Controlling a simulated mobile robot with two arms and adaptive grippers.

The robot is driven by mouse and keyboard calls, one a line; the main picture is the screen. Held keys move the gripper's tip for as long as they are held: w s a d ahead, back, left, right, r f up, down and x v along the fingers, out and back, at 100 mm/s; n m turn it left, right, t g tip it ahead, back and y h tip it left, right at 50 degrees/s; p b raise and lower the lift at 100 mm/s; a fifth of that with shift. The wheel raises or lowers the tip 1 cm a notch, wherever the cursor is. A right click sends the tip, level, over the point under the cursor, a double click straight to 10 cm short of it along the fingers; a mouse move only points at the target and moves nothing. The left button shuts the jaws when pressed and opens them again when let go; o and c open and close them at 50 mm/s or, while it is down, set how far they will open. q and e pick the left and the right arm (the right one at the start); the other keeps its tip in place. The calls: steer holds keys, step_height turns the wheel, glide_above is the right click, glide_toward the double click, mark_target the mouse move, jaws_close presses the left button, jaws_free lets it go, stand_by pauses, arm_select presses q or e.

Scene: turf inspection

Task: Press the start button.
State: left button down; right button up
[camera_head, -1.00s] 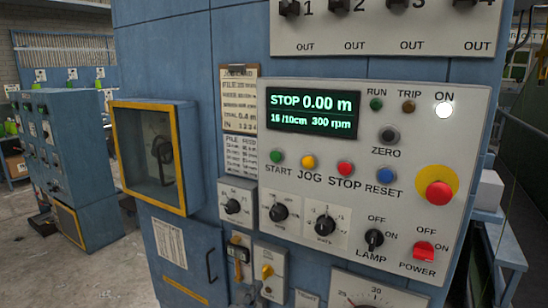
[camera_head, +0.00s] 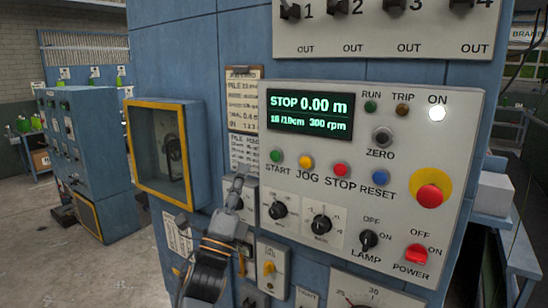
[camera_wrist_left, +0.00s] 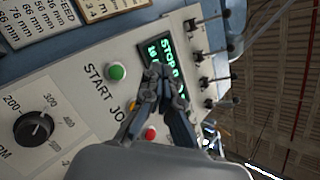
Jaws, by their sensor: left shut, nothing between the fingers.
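The green START button (camera_head: 276,156) is on the grey control panel (camera_head: 462,160), at the left end of a row with yellow JOG, red STOP and blue RESET buttons. In the left wrist view the START button (camera_wrist_left: 117,71) shows clear and uncovered, left of the fingers. My left gripper (camera_head: 239,172) is shut and empty, just below and left of the START button in the head view, apart from it. In the left wrist view my left gripper (camera_wrist_left: 158,72) overlaps the display and partly hides the JOG button. The display (camera_head: 311,108) reads STOP 0.00 m. My right gripper is not in view.
A red emergency knob (camera_head: 432,196) and a red POWER switch (camera_head: 416,253) sit on the panel's right. Two black dials (camera_head: 279,210) lie below the buttons. A yellow-framed box (camera_head: 164,152) juts out at the left. The ON lamp (camera_head: 437,113) is lit white.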

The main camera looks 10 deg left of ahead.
mark_target(275, 156)
arm_select(q)
steer(key=shift+a, duration=0.1)
steer(key=shift+w, duration=0.1)
steer(key=shift+w+d+b, duration=0.5)
steer(key=shift+w+b, duration=0.15)
steer(key=shift+w, duration=0.7)
steer(key=shift+w+d+b, duration=0.55)
steer(key=shift+w+b, duration=0.1)
steer(key=shift+w, duration=0.75)
steer(key=shift+w+d+b, duration=0.5)
steer(key=shift+w+b, duration=0.15)
steer(key=shift+w, duration=0.7)
steer(key=shift+w+d+b, duration=0.15)
steer(key=shift+w+b, duration=0.25)
steer(key=shift+b, duration=0.05)
